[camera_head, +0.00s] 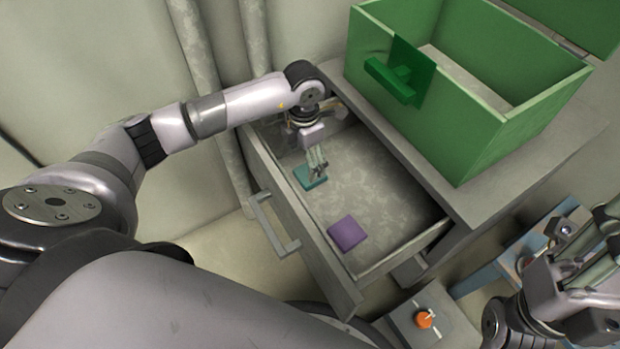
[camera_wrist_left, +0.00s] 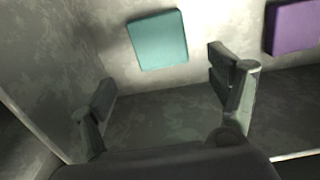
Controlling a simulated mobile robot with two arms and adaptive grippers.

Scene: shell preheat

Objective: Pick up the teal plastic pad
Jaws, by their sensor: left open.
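The teal plastic pad (camera_head: 306,180) lies flat on the floor of the open drawer in the head view, towards its left side. It also shows in the left wrist view (camera_wrist_left: 158,40), at the top and a little left of centre, clear of both fingers. My left gripper (camera_head: 318,169) reaches down into the drawer just over the pad and hides part of it in the head view. In the left wrist view the fingers (camera_wrist_left: 163,88) are spread wide with nothing between them. My right gripper (camera_head: 590,262) is at the lower right of the head view, away from the drawer.
A purple pad (camera_head: 347,233) lies in the same drawer (camera_head: 395,195), nearer its front right; it also shows in the left wrist view (camera_wrist_left: 292,27). Drawer walls surround both pads. A green open box (camera_head: 445,105) stands on the cabinet above. An orange knob (camera_head: 424,319) sits below.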

